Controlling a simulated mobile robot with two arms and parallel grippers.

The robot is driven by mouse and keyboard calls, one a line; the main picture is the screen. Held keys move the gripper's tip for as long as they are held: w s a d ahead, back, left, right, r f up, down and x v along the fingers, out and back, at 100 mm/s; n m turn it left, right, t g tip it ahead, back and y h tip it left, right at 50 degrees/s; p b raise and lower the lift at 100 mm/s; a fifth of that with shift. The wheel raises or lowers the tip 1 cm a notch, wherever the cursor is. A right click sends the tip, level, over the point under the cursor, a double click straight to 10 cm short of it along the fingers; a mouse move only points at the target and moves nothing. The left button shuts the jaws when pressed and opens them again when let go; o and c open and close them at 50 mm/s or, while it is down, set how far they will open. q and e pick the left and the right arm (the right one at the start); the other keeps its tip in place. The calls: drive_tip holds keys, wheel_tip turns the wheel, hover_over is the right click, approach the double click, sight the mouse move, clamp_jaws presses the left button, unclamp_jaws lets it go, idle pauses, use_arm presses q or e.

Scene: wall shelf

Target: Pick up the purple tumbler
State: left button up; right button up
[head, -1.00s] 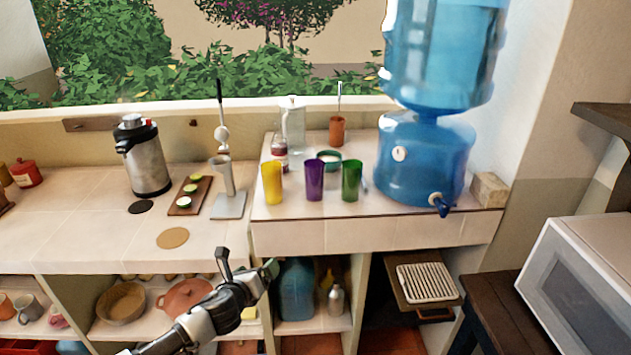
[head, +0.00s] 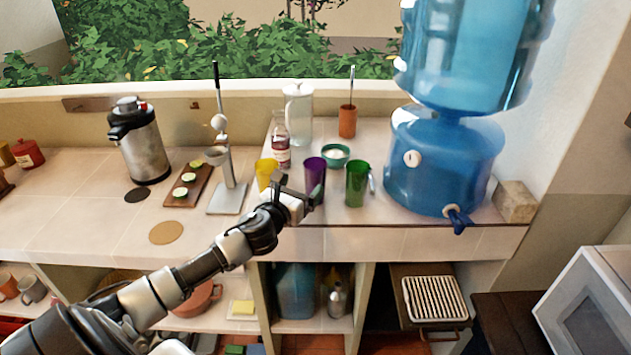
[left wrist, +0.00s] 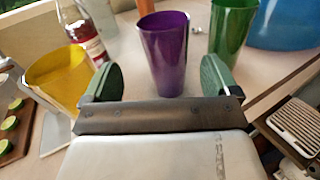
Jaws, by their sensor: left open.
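The purple tumbler (head: 314,176) stands upright on the raised tiled counter, between a yellow tumbler (head: 266,172) and a green tumbler (head: 356,184). My left gripper (head: 298,190) is open just in front of it and partly covers the yellow and purple tumblers. In the left wrist view the purple tumbler (left wrist: 165,50) stands ahead, centred between the two green-padded fingers (left wrist: 160,82). Its base is near the fingertips, and I cannot tell whether it is between them. My right gripper is not in view.
A large blue water dispenser (head: 440,165) stands to the right.

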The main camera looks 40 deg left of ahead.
sight(310, 181)
use_arm(q)
drive_tip(key=w+p, duration=0.2)
drive_tip(key=w, duration=0.4)
drive_tip(key=shift+w+f, duration=0.2)
drive_tip(key=shift+w, duration=0.2)
drive_tip(key=shift+s+a, duration=0.1)
drive_tip(key=shift+c, duration=0.3)
drive_tip(key=c, duration=0.9)
drive_tip(key=shift+c, duration=0.6)
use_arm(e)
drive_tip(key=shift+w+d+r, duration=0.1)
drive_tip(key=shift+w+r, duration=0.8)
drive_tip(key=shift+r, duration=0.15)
